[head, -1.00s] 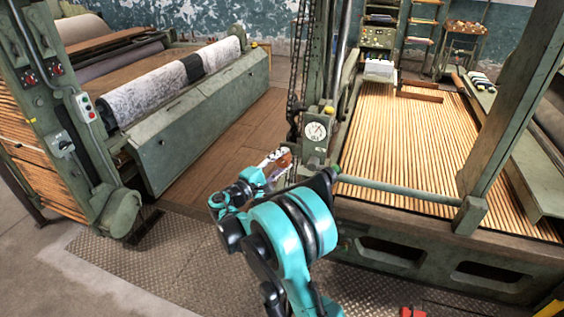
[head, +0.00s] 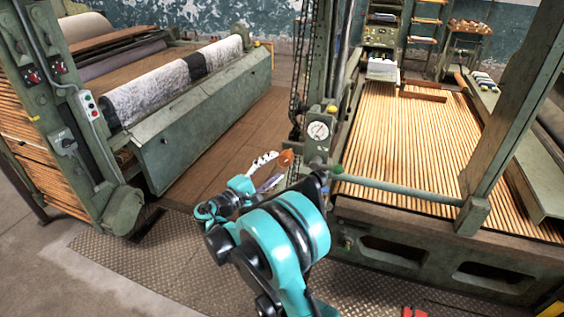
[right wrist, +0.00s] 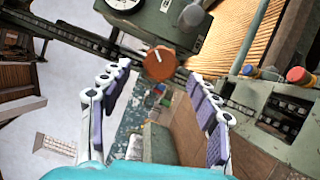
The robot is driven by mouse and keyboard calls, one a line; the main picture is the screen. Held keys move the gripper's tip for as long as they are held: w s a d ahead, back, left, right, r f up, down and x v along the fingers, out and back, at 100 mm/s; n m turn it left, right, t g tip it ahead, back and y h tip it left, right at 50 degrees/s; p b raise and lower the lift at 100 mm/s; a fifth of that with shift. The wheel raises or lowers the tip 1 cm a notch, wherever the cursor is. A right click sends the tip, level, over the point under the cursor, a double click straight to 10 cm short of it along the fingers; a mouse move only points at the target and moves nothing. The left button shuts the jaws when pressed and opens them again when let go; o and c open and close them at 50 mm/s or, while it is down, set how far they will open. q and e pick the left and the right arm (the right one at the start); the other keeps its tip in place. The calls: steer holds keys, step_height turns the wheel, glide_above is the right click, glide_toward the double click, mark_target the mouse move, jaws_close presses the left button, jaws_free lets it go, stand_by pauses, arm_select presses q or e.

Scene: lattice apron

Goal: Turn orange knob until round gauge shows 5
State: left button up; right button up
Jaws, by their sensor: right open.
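The orange knob (head: 286,158) sits on the side of a green machine post. It also shows in the right wrist view (right wrist: 160,63), round, with a pale pointer line on its face. The round gauge (head: 318,130) has a white dial on the post above the knob; its reading is too small to tell. Only its lower edge shows in the right wrist view (right wrist: 122,4). My right gripper (head: 275,170) is open, with its fingers spread to either side of the knob in the right wrist view (right wrist: 158,75). The fingers appear not to touch it. My left gripper is out of view.
A green horizontal bar (head: 400,190) runs right of the post, before the wooden slat bed (head: 400,130). A long green machine with a cloth roll (head: 175,85) stands at left. Wooden planks (head: 215,145) lie between. Dark chains hang behind the post.

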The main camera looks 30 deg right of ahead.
steer(key=v, duration=0.6)
steer(key=shift+s+a, duration=0.15)
steer(key=shift+a, duration=0.2)
steer(key=s+d+f+m+y, duration=0.15)
steer(key=s+f+y, duration=0.25)
steer(key=s+y, duration=0.6)
steer(key=s+a+f+m+t+y, duration=0.1)
steer(key=s+a+f+m+y, duration=0.2)
steer(key=s+a+y, duration=0.4)
steer(key=s+a+m, duration=0.1)
steer(key=s+a, duration=0.2)
steer(key=s, duration=0.4)
steer(key=shift+s+a+f+y, duration=0.2)
steer(key=shift+a+f+y, duration=0.05)
steer(key=shift+f+y, duration=0.15)
steer(key=shift+d, duration=0.1)
